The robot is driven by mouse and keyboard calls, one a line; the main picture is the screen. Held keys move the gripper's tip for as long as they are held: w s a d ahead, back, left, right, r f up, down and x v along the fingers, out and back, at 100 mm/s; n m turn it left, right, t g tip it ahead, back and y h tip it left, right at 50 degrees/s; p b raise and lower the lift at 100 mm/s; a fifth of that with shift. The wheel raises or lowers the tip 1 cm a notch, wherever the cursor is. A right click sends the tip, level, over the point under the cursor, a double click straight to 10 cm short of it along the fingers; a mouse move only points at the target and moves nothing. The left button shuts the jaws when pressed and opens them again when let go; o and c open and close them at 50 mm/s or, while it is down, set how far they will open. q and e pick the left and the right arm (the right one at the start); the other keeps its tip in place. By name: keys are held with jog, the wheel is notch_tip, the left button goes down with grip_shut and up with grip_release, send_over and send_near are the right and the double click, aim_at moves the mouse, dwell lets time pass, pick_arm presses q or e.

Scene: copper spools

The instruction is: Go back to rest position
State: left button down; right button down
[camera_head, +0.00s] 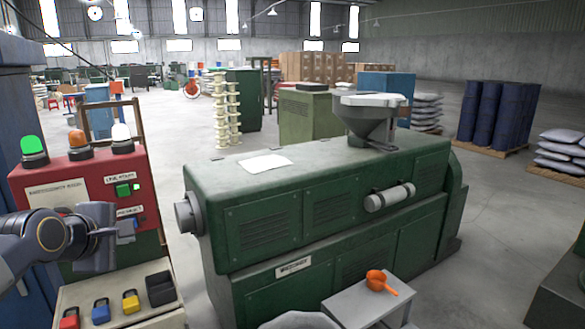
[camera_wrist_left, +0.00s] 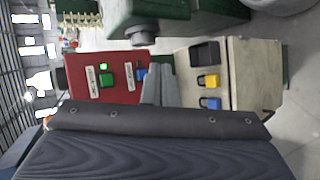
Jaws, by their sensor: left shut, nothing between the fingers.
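My left gripper (camera_head: 106,238) is in the head view at the left, in front of the red control panel (camera_head: 88,185). It is shut and empty. In the left wrist view its fingers (camera_wrist_left: 157,85) point toward the panel and the shelf below it. My right gripper is not in view.
A shelf (camera_head: 140,312) under the panel holds red, blue and yellow padlocks (camera_head: 130,302) and a black bin (camera_head: 160,289). A large green machine (camera_head: 320,205) stands to the right. An orange scoop (camera_head: 378,281) lies on a small grey table (camera_head: 362,304).

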pick_arm(q)
jog(key=s+d+f+m+g+h, duration=0.1)
jog(key=s+d+f+m+g, duration=0.2)
jog(key=s, duration=1)
jog(key=s+d+f+m+g+h, duration=0.2)
jog(key=s+d+f+m, duration=0.6)
jog(key=s+f+m, duration=0.5)
notch_tip(320, 180, down, 3)
jog(key=shift+s+f+m+g, duration=0.1)
jog(key=shift+s+m+g, duration=0.2)
jog(key=shift+m+g, duration=0.25)
